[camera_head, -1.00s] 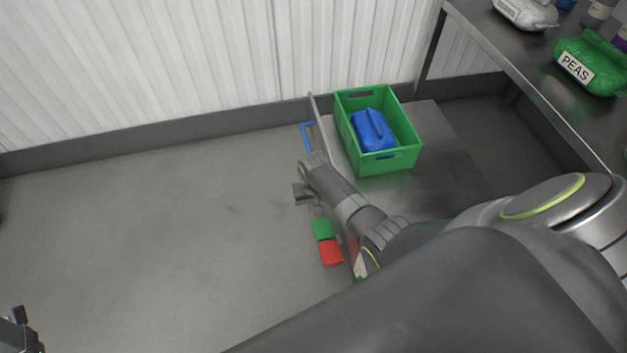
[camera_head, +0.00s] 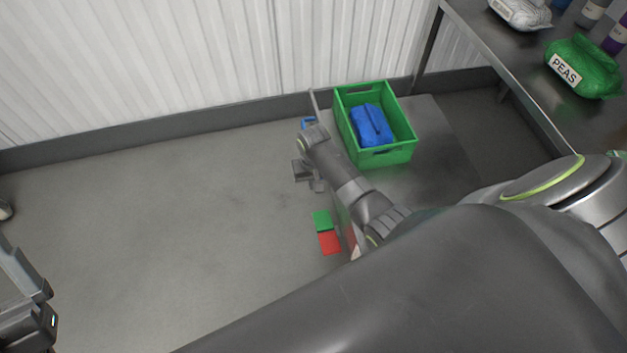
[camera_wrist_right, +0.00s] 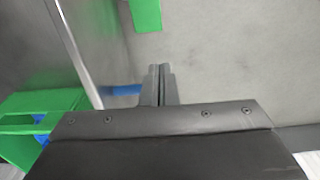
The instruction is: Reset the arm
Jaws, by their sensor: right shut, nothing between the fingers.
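My right arm reaches across the middle of the head view. Its gripper (camera_head: 308,176) hangs over the floor, left of the green crate (camera_head: 398,154), apart from it and empty. In the right wrist view its two fingers (camera_wrist_right: 160,84) are pressed together with nothing between them. Part of my left arm's end (camera_head: 32,312) shows at the lower left edge of the head view; its fingers cannot be made out clearly.
The green crate holds a blue container (camera_head: 372,126) and stands on a grey platform (camera_head: 432,118). A blue handle (camera_head: 308,122) is beside it. Green (camera_head: 322,221) and red (camera_head: 329,243) patches lie below the gripper. A metal table (camera_head: 530,84) at right holds a peas bag (camera_head: 588,68). Floor at left is clear.

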